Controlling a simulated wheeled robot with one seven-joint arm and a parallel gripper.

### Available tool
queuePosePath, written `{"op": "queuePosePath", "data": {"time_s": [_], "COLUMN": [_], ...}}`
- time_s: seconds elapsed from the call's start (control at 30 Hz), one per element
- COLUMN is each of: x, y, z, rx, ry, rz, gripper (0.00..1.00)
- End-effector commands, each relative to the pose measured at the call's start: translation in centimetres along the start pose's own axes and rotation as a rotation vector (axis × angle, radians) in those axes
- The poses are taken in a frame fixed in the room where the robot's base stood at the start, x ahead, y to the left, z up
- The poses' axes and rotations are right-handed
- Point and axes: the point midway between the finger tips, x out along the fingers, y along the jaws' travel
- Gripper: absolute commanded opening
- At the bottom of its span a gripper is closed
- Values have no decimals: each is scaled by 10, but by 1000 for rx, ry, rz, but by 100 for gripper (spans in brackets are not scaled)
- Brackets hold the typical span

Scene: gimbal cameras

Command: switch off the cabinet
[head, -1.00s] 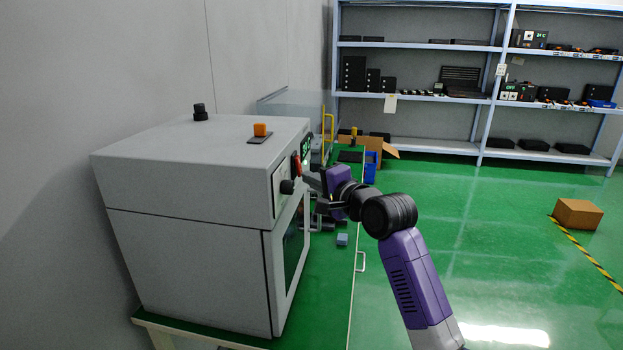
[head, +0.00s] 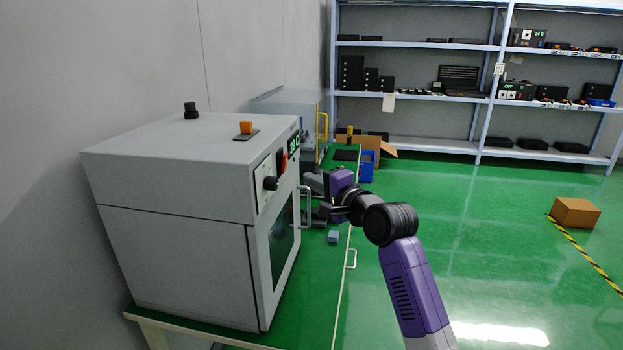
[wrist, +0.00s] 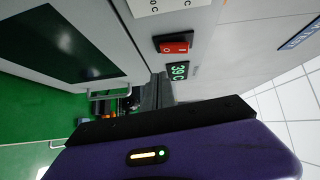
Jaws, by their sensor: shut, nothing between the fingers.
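The cabinet (head: 175,215) is a light grey box standing on a green-topped bench at the left of the head view. Its front panel carries a black knob (head: 270,183), a red rocker switch (head: 282,161) and a lit green display (head: 294,143). In the wrist view the red switch (wrist: 173,45) sits beside the display (wrist: 179,72), which appears to read 39 C. My gripper (head: 314,184) is in front of the panel, to the right of the switch. Its fingers also show in the wrist view (wrist: 158,82), shut and empty, below the switch and apart from it.
A door handle (head: 306,207) projects from the cabinet's front near my gripper. An orange-capped part (head: 246,128) and a black knob (head: 190,110) stand on top. Small parts, including a blue-grey block (head: 333,237), lie on the bench (head: 310,285).

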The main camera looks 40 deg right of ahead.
Motion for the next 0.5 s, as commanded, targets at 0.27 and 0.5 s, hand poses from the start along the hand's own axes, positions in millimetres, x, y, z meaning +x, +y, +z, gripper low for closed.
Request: {"op": "queuePosePath", "data": {"time_s": [0.27, 0.5], "x": [-38, -76], "y": [8, 15], "z": [1, 2], "rx": [1, 1], "ry": [1, 1], "rz": [-3, -3], "gripper": [0, 0]}}
